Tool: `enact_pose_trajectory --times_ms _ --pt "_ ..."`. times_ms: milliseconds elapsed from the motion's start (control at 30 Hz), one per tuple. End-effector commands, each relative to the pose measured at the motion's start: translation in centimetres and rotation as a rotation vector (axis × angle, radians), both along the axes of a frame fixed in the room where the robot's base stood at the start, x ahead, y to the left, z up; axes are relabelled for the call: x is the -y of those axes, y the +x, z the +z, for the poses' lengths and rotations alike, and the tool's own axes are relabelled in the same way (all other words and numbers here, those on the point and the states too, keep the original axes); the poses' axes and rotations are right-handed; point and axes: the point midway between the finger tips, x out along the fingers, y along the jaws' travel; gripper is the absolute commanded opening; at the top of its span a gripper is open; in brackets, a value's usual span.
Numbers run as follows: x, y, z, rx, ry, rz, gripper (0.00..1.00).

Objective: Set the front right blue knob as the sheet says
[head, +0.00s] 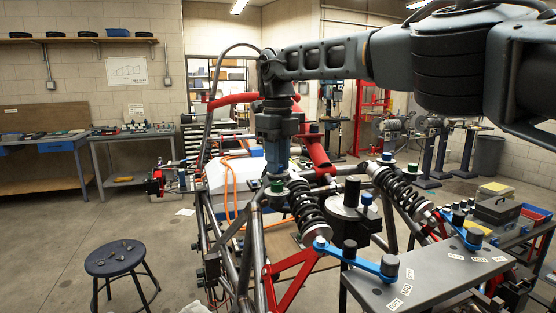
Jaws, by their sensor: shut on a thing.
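My gripper (277,168) points straight down at the upper end of the near coil-over shock (308,208) on the tube chassis. It is shut on a small part there, seemingly a knob. The fingers hide most of it, and I cannot tell its colour or setting. A green knob (277,187) shows just below the fingertips. A blue knob (366,198) stands beside a black canister, right of the near shock.
Red and grey chassis tubes surround the near shock closely. A grey plate (430,280) with white labels and black knobs is at the lower right. A tool cart (515,225) stands beyond it. A stool (122,260) stands on open floor at the left.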

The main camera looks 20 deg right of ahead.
Motion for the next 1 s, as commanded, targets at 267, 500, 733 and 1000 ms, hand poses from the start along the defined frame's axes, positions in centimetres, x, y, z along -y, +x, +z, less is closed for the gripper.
enact_pose_trajectory --times_ms 267,500,733,1000 --pt "0.05 0.01 0.07 0.000 0.000 0.183 0.00" --pt "0.05 0.04 0.08 0.002 0.000 0.375 0.00" --pt "0.06 0.03 0.07 0.001 0.000 0.522 0.00" --pt "0.04 0.03 0.11 0.002 0.001 0.617 0.00"
